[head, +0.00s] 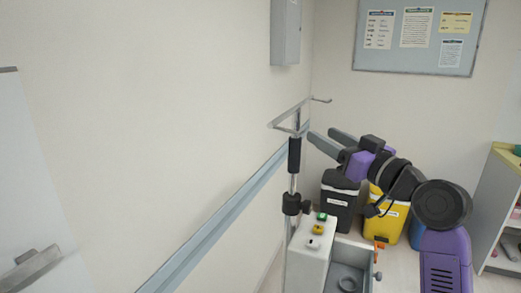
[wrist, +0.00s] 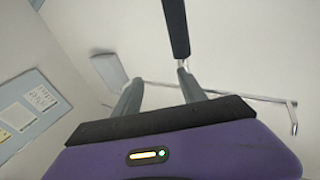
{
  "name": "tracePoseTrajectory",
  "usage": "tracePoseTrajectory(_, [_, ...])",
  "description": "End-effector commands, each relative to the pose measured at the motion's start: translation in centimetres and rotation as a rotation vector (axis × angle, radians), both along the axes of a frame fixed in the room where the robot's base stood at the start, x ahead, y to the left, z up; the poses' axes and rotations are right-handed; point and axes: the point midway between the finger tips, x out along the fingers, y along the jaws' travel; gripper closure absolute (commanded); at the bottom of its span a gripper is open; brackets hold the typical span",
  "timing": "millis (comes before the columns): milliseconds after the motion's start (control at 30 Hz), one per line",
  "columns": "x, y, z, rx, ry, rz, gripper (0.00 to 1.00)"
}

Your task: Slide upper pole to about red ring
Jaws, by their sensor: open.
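The upper pole (head: 298,121) stands upright, with a crossbar and hooks on top and a black sleeve (head: 294,155) below. The silver lower pole (head: 291,182) runs down to a black clamp collar (head: 292,204). My gripper (head: 321,133) is open, just right of the upper pole near the top of the sleeve, its fingers pointing left. In the wrist view the gripper (wrist: 159,80) is empty. The sleeve (wrist: 176,28) and silver upper pole (wrist: 184,75) show beyond the fingers, closest to the right one; contact cannot be told. I cannot make out a red ring.
A white cabinet (head: 308,262) with an open drawer (head: 352,254) stands beside the pole's lower part. Black (head: 339,206) and yellow (head: 385,219) bins stand behind. The wall with a blue rail (head: 218,225) is close on the left.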

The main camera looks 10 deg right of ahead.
Motion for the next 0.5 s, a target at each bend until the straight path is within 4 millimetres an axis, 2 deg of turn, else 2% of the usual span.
tracePoseTrajectory(100, [0.1,1.4,-2.5,-0.032,0.073,0.068,0.51])
tracePoseTrajectory(200, [-0.2,2.2,-3.5,-0.060,0.104,0.106,0.51])
tracePoseTrajectory(367, [0.1,2.9,-4.1,-0.093,0.120,0.123,0.51])
tracePoseTrajectory(500, [1.7,3.8,-4.0,-0.092,0.120,0.122,0.51])
